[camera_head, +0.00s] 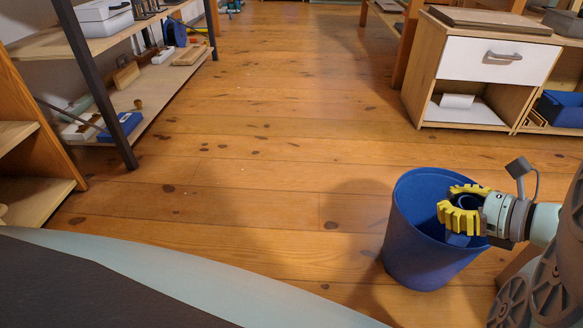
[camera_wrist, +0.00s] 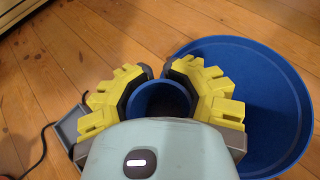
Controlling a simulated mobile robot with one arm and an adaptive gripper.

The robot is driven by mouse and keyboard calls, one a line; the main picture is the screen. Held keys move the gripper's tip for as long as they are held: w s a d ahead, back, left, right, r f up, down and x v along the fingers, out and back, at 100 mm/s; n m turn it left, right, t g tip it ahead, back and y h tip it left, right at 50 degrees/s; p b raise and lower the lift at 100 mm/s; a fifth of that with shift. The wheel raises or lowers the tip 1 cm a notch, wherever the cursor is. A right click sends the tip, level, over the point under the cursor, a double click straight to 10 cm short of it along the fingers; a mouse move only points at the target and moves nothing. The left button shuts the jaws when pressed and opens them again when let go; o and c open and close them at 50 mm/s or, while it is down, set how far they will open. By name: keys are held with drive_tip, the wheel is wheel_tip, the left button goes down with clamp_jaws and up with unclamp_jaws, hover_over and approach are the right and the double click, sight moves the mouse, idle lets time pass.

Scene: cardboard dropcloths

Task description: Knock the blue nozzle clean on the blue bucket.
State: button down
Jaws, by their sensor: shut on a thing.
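The blue bucket (camera_head: 408,245) stands upright on the wooden floor at the right in the head view. It also shows in the wrist view (camera_wrist: 270,75), to the right of the fingers. My gripper (camera_head: 463,208) has yellow fingers and is over the bucket's opening at its right side. In the wrist view, my gripper (camera_wrist: 165,75) is shut around a round, hollow blue piece, the blue nozzle (camera_wrist: 158,98). The nozzle also shows between the fingers in the head view (camera_head: 466,203). Whether the nozzle touches the bucket's rim I cannot tell.
A wooden cabinet with a white drawer (camera_head: 478,62) stands behind the bucket. A shelf (camera_head: 165,82) with tools, boxes and a blue item stands at the left. The floor (camera_head: 250,165) between them is clear.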

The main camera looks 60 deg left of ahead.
wheel_tip(320, 180, up, 3)
drive_tip(key=shift+d+f+p, duration=0.1)
drive_tip(key=shift+f+p, duration=0.05)
drive_tip(key=shift+p, duration=0.25)
wheel_tip(320, 180, down, 6)
drive_tip(key=b, duration=0.3)
wheel_tip(320, 180, up, 6)
drive_tip(key=p, duration=0.3)
drive_tip(key=shift+f, duration=0.1)
